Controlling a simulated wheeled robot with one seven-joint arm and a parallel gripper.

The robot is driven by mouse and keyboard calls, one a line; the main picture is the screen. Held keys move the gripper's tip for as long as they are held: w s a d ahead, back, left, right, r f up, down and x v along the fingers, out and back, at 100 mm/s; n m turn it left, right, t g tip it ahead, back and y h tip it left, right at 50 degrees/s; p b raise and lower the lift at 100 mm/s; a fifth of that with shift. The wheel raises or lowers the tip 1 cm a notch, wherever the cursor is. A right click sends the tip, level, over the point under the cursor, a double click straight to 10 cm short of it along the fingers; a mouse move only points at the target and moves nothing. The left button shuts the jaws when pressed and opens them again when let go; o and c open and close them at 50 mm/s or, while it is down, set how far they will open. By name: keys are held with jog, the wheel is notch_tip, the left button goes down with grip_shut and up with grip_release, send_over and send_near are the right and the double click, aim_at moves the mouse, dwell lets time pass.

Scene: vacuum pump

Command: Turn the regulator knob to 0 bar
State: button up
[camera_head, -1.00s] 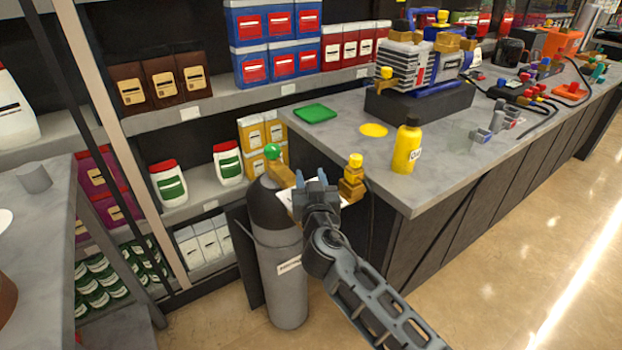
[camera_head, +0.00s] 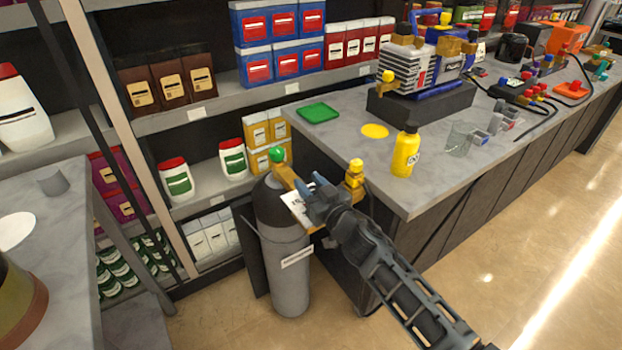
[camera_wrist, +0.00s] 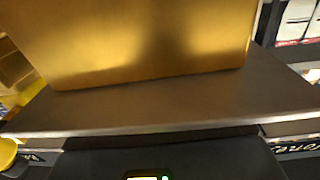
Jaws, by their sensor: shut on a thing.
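A grey gas cylinder (camera_head: 284,265) with a black shoulder stands at the table's front left corner. A brass regulator body (camera_head: 286,177) sits at its top, beside a green round knob (camera_head: 276,154). My gripper (camera_head: 314,203) is at the regulator's front side, beside a white tag (camera_head: 298,208). It is shut on a part of the regulator, probably the regulator knob, which the fingers hide. In the wrist view a large brass block (camera_wrist: 150,40) fills the top, very close. The fingertips do not show clearly there, and no pressure scale is readable.
A brass fitting with a yellow knob (camera_head: 356,166) stands right of the gripper, near the grey table (camera_head: 410,195). A yellow bottle (camera_head: 405,152) and a pump (camera_head: 425,60) stand on the table. Shelves (camera_head: 205,110) are behind; the floor (camera_head: 540,230) at right is free.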

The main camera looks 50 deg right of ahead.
jog(key=shift+a+r+n+y+p, duration=0.1)
jog(key=shift+a+n+y+p, duration=0.05)
jog(key=shift+n+y+p, duration=0.35)
jog(key=shift+n+t+y+p, duration=0.4)
jog(key=shift+n+y+p, duration=0.25)
jog(key=shift+y, duration=0.75)
jog(key=shift+a+f+n+y+b, duration=0.1)
jog(key=shift+f+n+y+b, duration=0.15)
jog(key=shift+n+y, duration=0.6)
jog(key=shift+a+f+n+y+b, duration=0.1)
jog(key=shift+n+y+b, duration=0.35)
jog(key=shift+y, duration=0.7)
jog(key=n+y+b, duration=0.1)
jog(key=y, duration=0.1)
jog(key=n+g+y+b, duration=0.1)
jog(key=y+b, duration=0.1)
jog(key=n+g+y+b, duration=0.1)
jog(key=n+y, duration=0.1)
jog(key=shift+a+f+b, duration=0.15)
jog(key=shift+a+b, duration=0.15)
jog(key=shift+b, duration=0.05)
jog(key=n+g+y+b, duration=0.2)
jog(key=y, duration=0.1)
jog(key=n+g+y+b, duration=0.1)
jog(key=b, duration=0.1)
jog(key=shift+s+a+r+n, duration=0.2)
jog(key=shift+r+n, duration=0.05)
jog(key=shift+y, duration=0.3)
